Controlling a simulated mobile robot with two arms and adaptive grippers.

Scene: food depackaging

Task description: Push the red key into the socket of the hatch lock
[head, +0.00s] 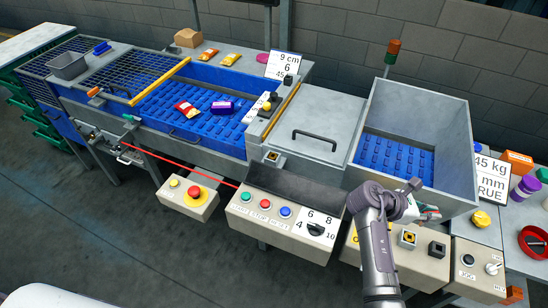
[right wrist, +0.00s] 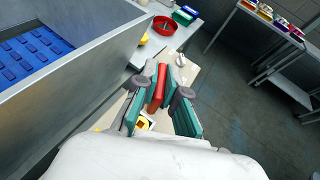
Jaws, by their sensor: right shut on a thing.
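My right gripper (head: 428,212) is over the right-hand control panel, in front of the deep grey bin. In the right wrist view its green fingers (right wrist: 162,82) are shut on the red key (right wrist: 158,88), held above the panel. The key is mostly hidden in the head view. A closed grey hatch (head: 318,137) with a black handle is left of the bin. A similar yellow-framed square (head: 407,238) is on the panel near my gripper. My left gripper is not in view.
A button box (head: 275,215) stands below the hatch. The high bin wall (head: 423,188) is close to my right gripper. Food packets lie on the blue conveyor (head: 160,105).

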